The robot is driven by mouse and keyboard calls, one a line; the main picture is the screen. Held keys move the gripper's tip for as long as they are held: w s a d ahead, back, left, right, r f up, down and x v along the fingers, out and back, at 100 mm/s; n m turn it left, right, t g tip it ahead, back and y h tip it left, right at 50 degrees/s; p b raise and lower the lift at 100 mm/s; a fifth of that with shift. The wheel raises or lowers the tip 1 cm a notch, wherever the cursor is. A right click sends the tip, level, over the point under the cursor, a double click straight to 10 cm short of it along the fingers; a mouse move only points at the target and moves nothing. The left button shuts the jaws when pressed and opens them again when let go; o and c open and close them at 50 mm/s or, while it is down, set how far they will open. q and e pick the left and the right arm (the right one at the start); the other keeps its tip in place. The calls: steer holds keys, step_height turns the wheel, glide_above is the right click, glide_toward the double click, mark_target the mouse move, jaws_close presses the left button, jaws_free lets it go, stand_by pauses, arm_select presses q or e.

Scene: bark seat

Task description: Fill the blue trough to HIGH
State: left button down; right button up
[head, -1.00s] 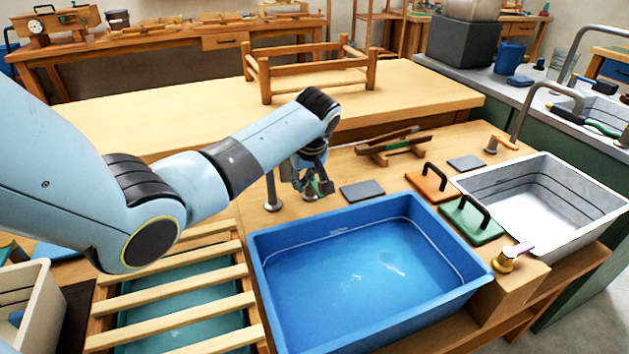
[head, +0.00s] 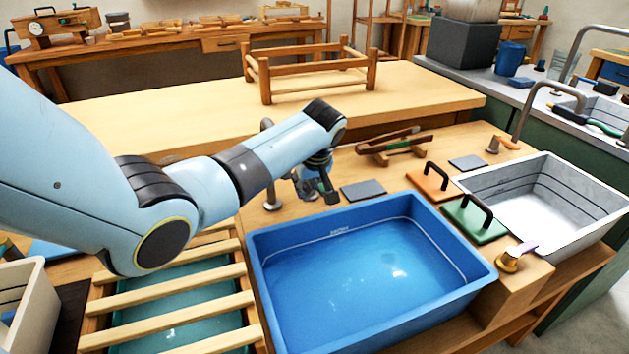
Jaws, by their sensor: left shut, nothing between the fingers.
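The blue trough (head: 262,290) stands in the front middle with water (head: 370,275) in it. A pale line with a small label (head: 340,231) runs along its inner walls; the label is too small to read, and blue wall shows around the line. My left gripper (head: 326,192) is shut and empty, pointing down just behind the trough's back rim. A grey metal tap (head: 271,190) stands behind the trough, left of the gripper and partly hidden by my arm. I cannot tell whether water is running. My right gripper is not in view.
A grey-white basin (head: 560,208) stands right of the trough. Green (head: 468,222) and orange (head: 432,184) handled boards lie between them. A brass valve (head: 509,261) sits on the trough's right-hand block. A slatted rack (head: 170,290) lies at left. A grey pad (head: 363,190) lies behind the trough.

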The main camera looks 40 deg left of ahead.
arm_select(q)
steer(key=shift+w+d+b, duration=0.4)
steer(key=shift+w+d, duration=0.2)
steer(key=shift+w, duration=0.35)
step_height(320, 180, up, 4)
steer(key=p, duration=0.4)
steer(key=shift+w+f, duration=0.1)
steer(key=shift+w, duration=0.05)
steer(key=w+b, duration=0.7)
steer(key=shift+w+a, duration=0.25)
